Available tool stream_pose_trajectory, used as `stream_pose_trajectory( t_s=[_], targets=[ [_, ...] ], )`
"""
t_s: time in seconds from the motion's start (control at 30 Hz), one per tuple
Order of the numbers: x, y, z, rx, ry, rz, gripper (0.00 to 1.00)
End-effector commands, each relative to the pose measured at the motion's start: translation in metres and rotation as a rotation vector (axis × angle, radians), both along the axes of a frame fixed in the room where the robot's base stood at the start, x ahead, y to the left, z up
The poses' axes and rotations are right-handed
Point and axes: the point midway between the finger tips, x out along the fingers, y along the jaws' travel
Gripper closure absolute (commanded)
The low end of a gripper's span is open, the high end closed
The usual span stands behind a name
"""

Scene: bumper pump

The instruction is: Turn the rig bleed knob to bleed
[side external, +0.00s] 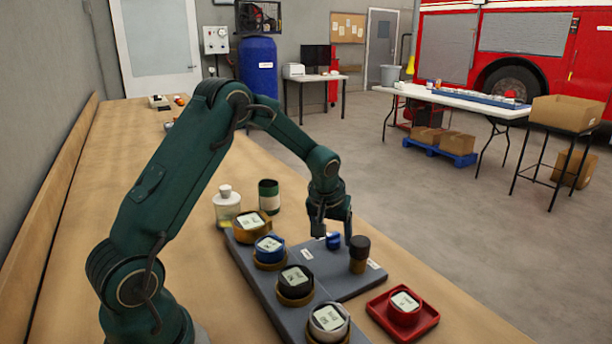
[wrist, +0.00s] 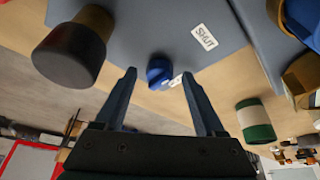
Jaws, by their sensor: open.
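The blue bleed knob (side external: 333,241) stands on the grey rig plate (side external: 345,285). It also shows in the wrist view (wrist: 159,70). My gripper (side external: 334,236) is open and points down over the knob. In the wrist view the knob appears between my two fingertips (wrist: 158,74), with a gap on both sides; I cannot tell how far down the fingers reach around it. A white label reading SHUT (wrist: 204,36) lies on the plate beside the knob. A second label (wrist: 177,80) is partly hidden by the knob, and its words are not readable.
A black-topped brown post (side external: 359,254) stands close beside my gripper. Several round gauges (side external: 295,285) sit along a grey strip. A red tray (side external: 403,313) holds another gauge. A green-and-white can (side external: 269,196) and a clear bottle (side external: 227,206) stand behind the strip.

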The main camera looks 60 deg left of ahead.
Motion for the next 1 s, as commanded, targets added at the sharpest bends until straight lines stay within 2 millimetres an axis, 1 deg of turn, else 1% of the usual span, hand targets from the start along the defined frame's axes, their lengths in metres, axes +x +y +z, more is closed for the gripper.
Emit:
stream_pose_trajectory(
  t_s=[0.23, 0.27, 0.3, 0.37, 0.4, 0.43, 0.47, 0.77, 1.0],
  targets=[
    [0.0006, 0.0005, -0.0011, 0.001, -0.001, 0.000, 0.29],
    [0.0006, 0.0005, -0.0011, 0.001, -0.001, 0.000, 0.32],
    [0.0006, 0.0005, -0.0011, 0.001, -0.001, 0.000, 0.48],
    [0.0006, 0.0003, -0.0010, 0.001, -0.001, 0.000, 0.71],
    [0.0005, 0.0004, -0.0010, 0.001, -0.001, -0.001, 0.86],
    [0.0005, 0.0004, -0.0010, 0.001, -0.001, -0.001, 0.97],
    [0.0005, 0.0004, -0.0009, 0.001, -0.001, -0.001, 1.00],
    [-0.0002, 0.0010, -0.0010, 0.001, 0.001, -0.027, 1.00],
    [-0.0011, 0.0018, -0.0012, -0.001, 0.002, -0.133, 1.00]
  ],
)
